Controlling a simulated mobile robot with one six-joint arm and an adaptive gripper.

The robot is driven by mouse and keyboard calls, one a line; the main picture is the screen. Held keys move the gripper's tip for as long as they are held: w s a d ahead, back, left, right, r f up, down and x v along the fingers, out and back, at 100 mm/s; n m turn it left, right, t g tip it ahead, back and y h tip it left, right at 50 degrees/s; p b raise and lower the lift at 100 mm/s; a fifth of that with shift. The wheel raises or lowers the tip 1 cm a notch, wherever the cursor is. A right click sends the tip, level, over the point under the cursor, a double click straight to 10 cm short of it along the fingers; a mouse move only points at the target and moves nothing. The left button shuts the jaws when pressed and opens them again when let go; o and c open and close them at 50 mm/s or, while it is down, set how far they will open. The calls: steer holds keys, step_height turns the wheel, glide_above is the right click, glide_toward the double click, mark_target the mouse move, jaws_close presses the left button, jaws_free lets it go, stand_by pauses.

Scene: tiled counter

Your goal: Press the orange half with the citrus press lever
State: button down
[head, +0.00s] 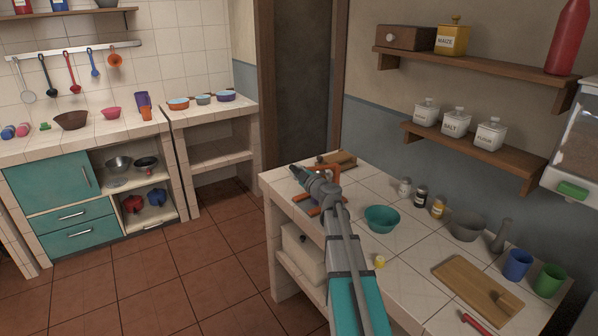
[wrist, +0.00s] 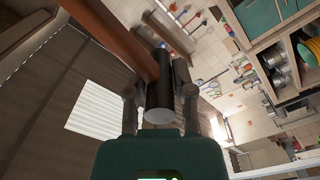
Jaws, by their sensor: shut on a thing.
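The orange-coloured citrus press (head: 334,172) stands near the far left end of the tiled counter, largely hidden behind my arm. My gripper (head: 297,171) is at the press. In the wrist view my gripper (wrist: 160,82) is shut around a dark cylindrical grip (wrist: 159,100). This grip sits on a reddish-brown bar that looks like the press lever (wrist: 118,38). The orange half cannot be made out in either view; the inside of the press is hidden.
A teal bowl (head: 382,218) and a small yellow piece (head: 379,262) are right of my arm. Small jars (head: 421,196), a grey bowl (head: 466,227), a cutting board (head: 478,290) and cups (head: 517,264) stand farther right.

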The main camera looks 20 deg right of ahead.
steer(key=shift+s+f, duration=0.2)
steer(key=c, duration=0.8)
jaws_free()
steer(key=shift+f, duration=0.1)
steer(key=o, duration=0.3)
steer(key=shift+w, duration=0.25)
steer(key=shift+d, duration=0.1)
steer(key=s, duration=0.4)
steer(key=s+d, duration=0.1)
steer(key=s, duration=0.7)
steer(key=shift+d, duration=0.35)
